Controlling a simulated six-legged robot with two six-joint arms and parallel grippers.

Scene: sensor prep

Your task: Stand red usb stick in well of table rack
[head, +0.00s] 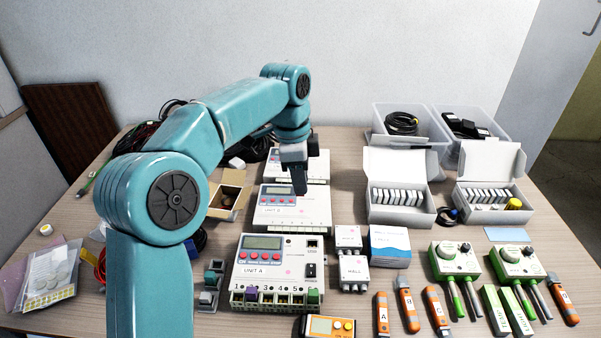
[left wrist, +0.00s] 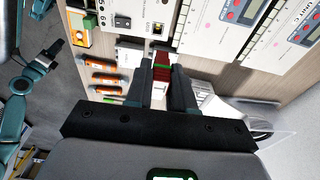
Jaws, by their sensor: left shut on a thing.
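My left gripper (head: 299,190) hangs from the arm over the unit in the middle of the table, fingers pointing down. In the left wrist view its two dark fingers (left wrist: 161,80) are shut on the red usb stick (left wrist: 162,73), which shows as a red piece with a thin green band between the fingertips. The stick cannot be made out in the head view.
Unit A (head: 277,262) stands at the front, with another white unit (head: 291,208) behind it. An open cardboard box (head: 229,195) is to their left.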

